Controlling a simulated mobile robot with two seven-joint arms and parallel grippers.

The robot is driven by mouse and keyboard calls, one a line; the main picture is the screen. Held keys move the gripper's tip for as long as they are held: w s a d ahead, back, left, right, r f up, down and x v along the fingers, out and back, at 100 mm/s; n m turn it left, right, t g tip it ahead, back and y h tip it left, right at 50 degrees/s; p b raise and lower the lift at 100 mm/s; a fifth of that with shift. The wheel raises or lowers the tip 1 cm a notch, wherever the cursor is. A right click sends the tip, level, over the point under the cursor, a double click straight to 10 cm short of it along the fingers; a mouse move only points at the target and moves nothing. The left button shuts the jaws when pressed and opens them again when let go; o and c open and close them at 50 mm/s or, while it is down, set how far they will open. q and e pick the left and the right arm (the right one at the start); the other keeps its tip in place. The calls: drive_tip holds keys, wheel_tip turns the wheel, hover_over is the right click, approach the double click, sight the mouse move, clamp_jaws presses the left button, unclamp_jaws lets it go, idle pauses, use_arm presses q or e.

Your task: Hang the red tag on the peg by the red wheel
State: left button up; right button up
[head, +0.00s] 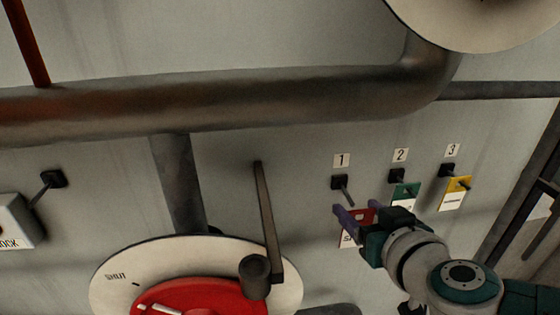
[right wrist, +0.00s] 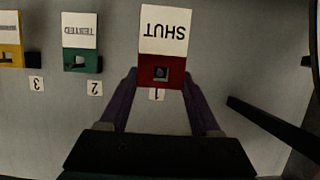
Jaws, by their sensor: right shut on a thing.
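The red tag (head: 367,214) has a red top with a square hole and a white lower part lettered SHUT. My right gripper (head: 354,212) is shut on its red part at peg 1 (head: 341,183). In the right wrist view the red tag (right wrist: 161,70) is between the fingertips, and a dark peg end shows in its hole. I cannot tell whether the peg passes through. The red wheel (head: 205,299) sits on a white dial at lower left. Another peg (head: 52,180), black and bare, is on the wall left of the dial. My left gripper is out of view.
A green tag (head: 405,192) hangs on peg 2 and a yellow tag (head: 456,190) on peg 3. A long lever (head: 267,215) stands out in front of the dial. A thick pipe (head: 250,97) crosses above. A white LOCK box (head: 14,222) is at far left.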

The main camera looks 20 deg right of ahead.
drive_tip(key=s, duration=0.2)
drive_tip(key=s+a+p, duration=0.1)
drive_tip(key=s, duration=0.1)
drive_tip(key=shift+p, duration=0.3)
idle(0.9)
